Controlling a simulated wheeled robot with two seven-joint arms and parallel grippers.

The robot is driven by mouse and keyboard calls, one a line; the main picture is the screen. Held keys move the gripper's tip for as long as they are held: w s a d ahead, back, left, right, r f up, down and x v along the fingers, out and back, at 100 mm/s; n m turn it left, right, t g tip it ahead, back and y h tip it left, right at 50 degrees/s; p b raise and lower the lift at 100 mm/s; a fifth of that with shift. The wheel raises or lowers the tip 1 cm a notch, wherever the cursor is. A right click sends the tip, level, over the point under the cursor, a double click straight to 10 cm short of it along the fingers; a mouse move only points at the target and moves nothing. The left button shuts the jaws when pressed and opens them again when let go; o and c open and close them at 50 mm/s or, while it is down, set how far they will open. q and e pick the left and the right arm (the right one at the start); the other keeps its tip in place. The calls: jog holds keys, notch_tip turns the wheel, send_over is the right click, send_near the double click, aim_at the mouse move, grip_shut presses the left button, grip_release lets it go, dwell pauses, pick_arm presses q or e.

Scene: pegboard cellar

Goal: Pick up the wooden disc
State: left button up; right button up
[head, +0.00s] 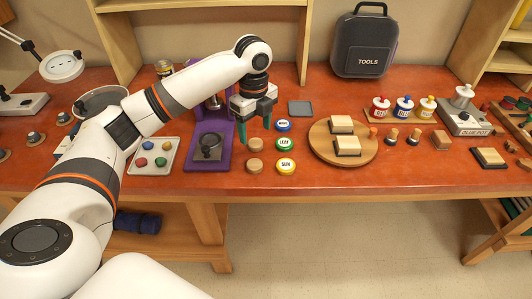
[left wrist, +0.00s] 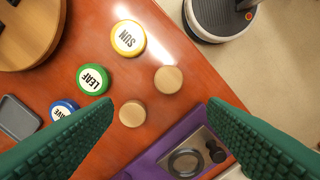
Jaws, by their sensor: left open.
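Two small plain wooden discs lie on the red-brown bench top, left of the labelled discs. The back disc (head: 255,144) is beside the green LEAF disc (head: 284,145). The front disc (head: 254,165) is beside the yellow SUN disc (head: 285,166). My left gripper (head: 256,124) is open and empty, pointing down above the bench just behind the back disc. In the left wrist view, the back disc (left wrist: 132,113) and the front disc (left wrist: 168,79) show between the spread green fingers (left wrist: 161,108), nothing gripped. My right gripper is not seen.
A blue-rimmed WAVE disc (head: 283,125) lies behind LEAF. A purple stand (head: 218,162) is close on the left, with a tray of coloured balls (head: 136,165) beyond. A round wooden board (head: 318,145) with blocks stands to the right. The bench front edge is clear.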

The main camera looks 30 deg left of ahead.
pick_arm(q)
jog(key=p, duration=0.1)
send_over(254, 164)
jog(key=f, duration=0.4)
jog(key=shift+s+f, duration=0.2)
jog(key=shift+s, duration=0.1)
jog(key=f, duration=0.1)
jog(key=f+p, duration=0.1)
jog(key=f, duration=0.1)
jog(key=shift+w+f, duration=0.3)
jog(key=shift+w, duration=0.05)
notch_tip(254, 164, down, 2)
jog(key=shift+f, duration=0.35)
jog(key=shift+c, duration=0.8)
jog(key=c, duration=0.9)
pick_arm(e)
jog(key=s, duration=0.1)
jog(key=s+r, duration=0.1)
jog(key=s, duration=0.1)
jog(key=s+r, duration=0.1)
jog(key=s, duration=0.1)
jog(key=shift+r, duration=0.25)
